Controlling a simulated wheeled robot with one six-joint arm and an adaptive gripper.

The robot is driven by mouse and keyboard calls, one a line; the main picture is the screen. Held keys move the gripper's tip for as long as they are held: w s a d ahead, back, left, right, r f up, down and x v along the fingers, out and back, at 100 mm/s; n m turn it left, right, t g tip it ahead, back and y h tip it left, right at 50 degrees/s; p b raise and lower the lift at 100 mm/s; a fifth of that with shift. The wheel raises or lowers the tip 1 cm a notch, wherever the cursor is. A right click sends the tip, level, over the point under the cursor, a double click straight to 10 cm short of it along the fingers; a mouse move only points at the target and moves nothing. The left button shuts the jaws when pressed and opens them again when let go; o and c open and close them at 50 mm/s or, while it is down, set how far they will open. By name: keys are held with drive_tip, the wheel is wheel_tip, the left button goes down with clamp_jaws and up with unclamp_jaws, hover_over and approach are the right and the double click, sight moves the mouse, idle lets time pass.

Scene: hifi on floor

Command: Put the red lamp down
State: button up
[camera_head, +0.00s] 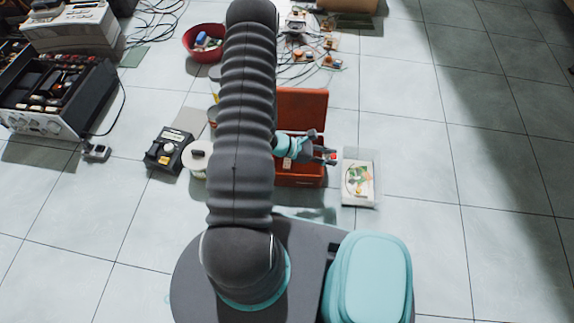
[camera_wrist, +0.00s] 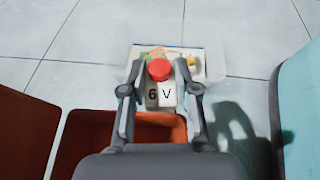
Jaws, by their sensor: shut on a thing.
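The red lamp (camera_wrist: 160,70) has a round red top above a pale body marked "6 V" in the wrist view. My gripper (camera_wrist: 161,90) is shut on it, one finger on each side. In the head view my gripper (camera_head: 325,155) is at the right edge of the open orange-red box (camera_head: 299,178), with a bit of the red lamp (camera_head: 333,158) showing at its tips. In the wrist view the tray (camera_wrist: 214,68) is behind the lamp. The lamp's underside is hidden.
A black device (camera_head: 163,158) and a white spool (camera_head: 196,160) stand left of my arm. A red bowl (camera_head: 203,56) and wired parts (camera_head: 325,62) lie farther back. A large black case (camera_head: 60,95) is at the left. The tiled floor right of the tray is clear.

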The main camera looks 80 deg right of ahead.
drive_tip(key=shift+m+y, duration=0.4)
drive_tip(key=shift+y, duration=0.1)
drive_tip(key=w+d+f, duration=0.1)
drive_tip(key=w+f, duration=0.1)
drive_tip(key=w+d+f+b, duration=0.1)
drive_tip(key=w+f, duration=0.1)
drive_tip(key=w, duration=0.1)
drive_tip(key=w+d+f, duration=0.2)
drive_tip(key=f, duration=0.1)
drive_tip(key=shift+w+f+b, duration=0.1)
drive_tip(key=shift+w+b, duration=0.3)
drive_tip(key=shift+d+f+b, duration=0.1)
drive_tip(key=shift+f+b, duration=0.3)
drive_tip(key=shift+f, duration=1.5)
drive_tip(key=shift+f, duration=0.4)
drive_tip(key=shift+f, duration=0.2)
drive_tip(key=o, duration=1)
drive_tip(key=shift+f, duration=0.15)
